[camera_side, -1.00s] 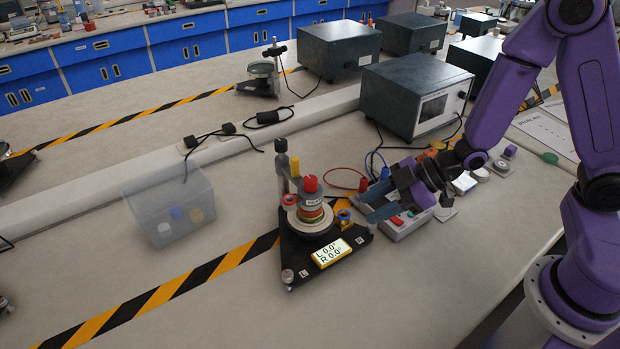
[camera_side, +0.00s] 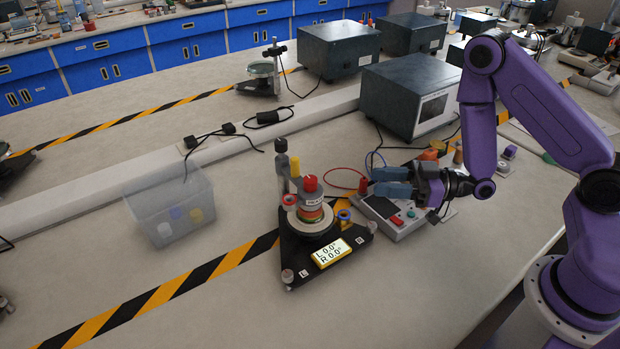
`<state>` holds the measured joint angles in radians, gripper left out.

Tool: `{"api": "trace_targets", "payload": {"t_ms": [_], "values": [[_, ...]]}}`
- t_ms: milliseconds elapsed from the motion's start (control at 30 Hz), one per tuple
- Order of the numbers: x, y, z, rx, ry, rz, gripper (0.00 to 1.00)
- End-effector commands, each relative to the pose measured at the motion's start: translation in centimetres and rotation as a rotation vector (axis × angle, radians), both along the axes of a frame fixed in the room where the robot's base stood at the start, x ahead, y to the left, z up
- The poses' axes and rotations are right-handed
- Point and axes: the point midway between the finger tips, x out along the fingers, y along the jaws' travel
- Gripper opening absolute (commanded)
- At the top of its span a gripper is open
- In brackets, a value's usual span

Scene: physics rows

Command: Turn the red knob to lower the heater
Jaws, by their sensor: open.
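The red knob (camera_side: 311,183) sits on top of a short round stack labelled as a heater (camera_side: 313,204). The stack stands on a round plate on a black three-cornered base (camera_side: 300,268). A display (camera_side: 332,252) on the base reads L 0.0° and R 0.0°. My gripper (camera_side: 375,181) is to the right of the knob, with its blue fingers pointing left toward it. The fingers are apart with nothing between them, and they do not touch the knob. The gripper is over the light control box.
The light control box (camera_side: 404,222) with red buttons stands right of the base, with a red post (camera_side: 363,186) at its left end. A clear bin (camera_side: 182,231) stands at left. A grey instrument (camera_side: 405,90) stands behind.

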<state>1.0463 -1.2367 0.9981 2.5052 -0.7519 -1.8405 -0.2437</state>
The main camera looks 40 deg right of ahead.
Motion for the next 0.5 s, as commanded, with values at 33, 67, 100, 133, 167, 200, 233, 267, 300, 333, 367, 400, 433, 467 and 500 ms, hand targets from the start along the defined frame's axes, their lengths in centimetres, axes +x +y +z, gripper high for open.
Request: {"api": "trace_targets", "payload": {"t_ms": [33,67,100,133,167,200,233,267,300,333,367,400,433,467,500], "values": [[0.5,0.8,0.1,0.001,-0.004,0.005,0.41],[0.8,1.3,0.1,0.001,-0.005,0.007,0.41],[1.2,1.8,0.1,0.001,-0.006,0.006,0.41],[1.6,2.3,0.1,0.000,-0.005,0.006,0.41],[2.0,2.8,0.1,0.000,-0.005,0.006,0.41],[2.4,3.4,0.1,0.001,-0.006,0.006,0.41],[2.7,3.8,0.1,0.002,-0.004,0.006,0.41],[3.1,4.2,0.1,0.001,-0.004,0.004,0.41],[3.6,4.8,0.1,0.000,-0.005,0.006,0.41],[3.9,5.3,0.1,0.001,-0.004,0.004,0.41],[4.2,5.7,0.1,0.001,-0.003,0.005,0.41],[4.7,6.3,0.1,0.001,-0.005,0.004,0.41],[5.1,6.7,0.1,0.001,-0.005,0.005,0.41],[5.4,7.2,0.1,0.001,-0.004,0.005,0.41],[5.9,7.8,0.1,0.001,-0.005,0.005,0.41]]}}
